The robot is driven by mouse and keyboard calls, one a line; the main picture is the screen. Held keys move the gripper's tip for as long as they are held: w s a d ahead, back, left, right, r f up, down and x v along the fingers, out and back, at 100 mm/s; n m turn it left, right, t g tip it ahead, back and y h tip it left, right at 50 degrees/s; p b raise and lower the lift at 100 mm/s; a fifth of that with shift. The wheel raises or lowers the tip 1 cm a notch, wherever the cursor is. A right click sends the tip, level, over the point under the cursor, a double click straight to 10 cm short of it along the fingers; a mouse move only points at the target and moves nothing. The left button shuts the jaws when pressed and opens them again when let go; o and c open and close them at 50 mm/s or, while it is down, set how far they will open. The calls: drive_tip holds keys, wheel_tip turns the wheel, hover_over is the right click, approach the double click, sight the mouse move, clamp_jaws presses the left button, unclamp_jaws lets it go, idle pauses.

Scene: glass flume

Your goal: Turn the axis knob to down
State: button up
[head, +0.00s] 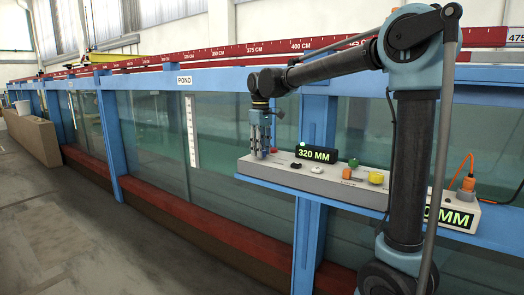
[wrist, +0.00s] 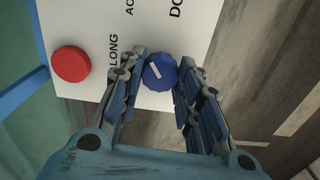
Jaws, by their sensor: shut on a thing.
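The axis knob (wrist: 160,72) is a blue round knob near the edge of a white panel (wrist: 85,25) in the wrist view. Its white pointer mark is on its left side and slants toward the upper left. Printed labels stand near it: "ALONG" on its left, one beginning "AC" above that, and one beginning "DO" at the top, cut off by the frame. My gripper (wrist: 160,85) has its fingers on both sides of the knob and is shut on it. In the head view my gripper (head: 261,150) points down at the panel's left end, and the knob cannot be made out there.
A red button (wrist: 71,64) sits left of the knob. The control panel (head: 325,187) also carries a "320 MM" display (head: 316,154), a green button (head: 353,162) and a yellow button (head: 376,178). The flume's glass wall (head: 150,135) stands behind; floor is open at left.

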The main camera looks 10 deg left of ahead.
drive_tip(key=m, duration=0.4)
drive_tip(key=shift+w+m, duration=0.2)
drive_tip(key=shift+m, duration=1.9)
drive_tip(key=o, duration=1)
drive_tip(key=shift+d, duration=0.1)
drive_tip(key=shift+o, duration=0.2)
drive_tip(key=shift+s, duration=0.1)
wheel_tip(320, 180, up, 12)
drive_tip(key=shift+f, duration=0.1)
